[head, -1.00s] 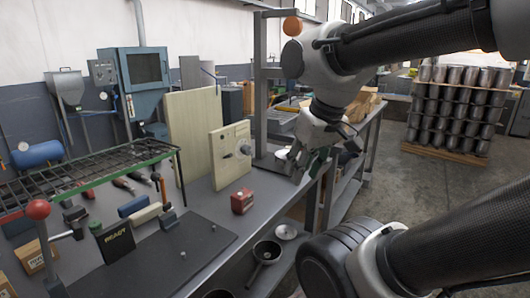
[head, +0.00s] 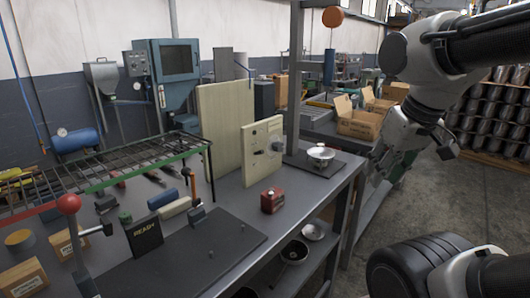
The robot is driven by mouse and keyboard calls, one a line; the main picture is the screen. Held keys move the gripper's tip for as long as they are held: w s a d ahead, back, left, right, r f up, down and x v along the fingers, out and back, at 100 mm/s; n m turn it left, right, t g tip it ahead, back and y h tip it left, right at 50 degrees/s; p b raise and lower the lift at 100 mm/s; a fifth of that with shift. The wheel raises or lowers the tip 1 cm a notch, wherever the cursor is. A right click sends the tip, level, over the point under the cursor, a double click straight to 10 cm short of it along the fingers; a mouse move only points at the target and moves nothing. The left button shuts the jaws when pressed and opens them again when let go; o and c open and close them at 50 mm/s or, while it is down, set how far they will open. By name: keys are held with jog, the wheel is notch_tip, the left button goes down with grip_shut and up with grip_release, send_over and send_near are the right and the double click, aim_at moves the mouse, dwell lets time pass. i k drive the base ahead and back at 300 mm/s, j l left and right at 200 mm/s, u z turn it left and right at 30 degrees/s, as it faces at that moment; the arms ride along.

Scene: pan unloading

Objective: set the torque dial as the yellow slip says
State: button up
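An upright cream panel (head: 254,165) stands on the grey bench. A round grey dial-like part (head: 277,146) sits on its right side, too small to read; I cannot tell whether it is the torque dial. I cannot make out a yellow slip in this view. My gripper (head: 378,168) hangs at the right, beyond the bench's right edge in the picture and apart from the panel. Its fingers are small and dark, and I cannot tell whether they are open. I see nothing clearly held in it.
A red box (head: 272,200) sits before the panel. A silver bowl (head: 321,153) rests on a dark plate near a grey post. Cartons (head: 357,122) stand behind.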

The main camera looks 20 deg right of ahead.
aim_at(277, 147)
jog(key=i+l+u, duration=0.15)
jog(key=l+u, duration=0.2)
jog(key=l, duration=0.5)
jog(key=l+u, duration=0.3)
jog(key=l, duration=0.55)
